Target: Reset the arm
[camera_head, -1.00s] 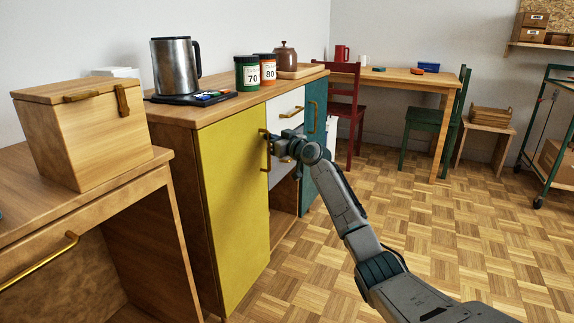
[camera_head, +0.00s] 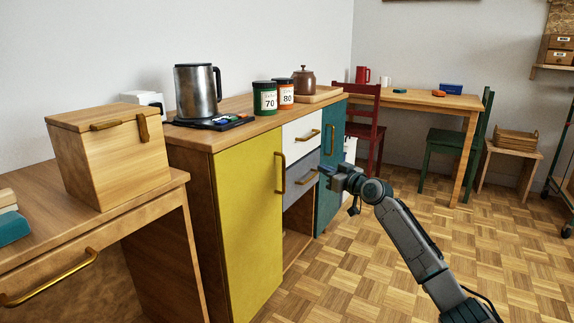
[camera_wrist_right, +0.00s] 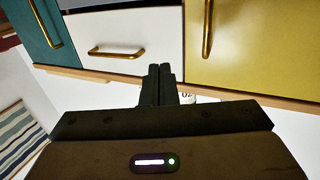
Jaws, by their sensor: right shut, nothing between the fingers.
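The white drawer (camera_head: 302,137) and the teal door (camera_head: 330,165) also look closed. My left gripper is not in view.
A kettle (camera_head: 197,90), a green canister (camera_head: 264,98) and an orange canister (camera_head: 284,93) stand on the cabinet top. A wooden box (camera_head: 110,160) sits on the desk at left. A red chair (camera_head: 368,125) stands beyond the cabinet. The parquet floor (camera_head: 350,275) is clear.

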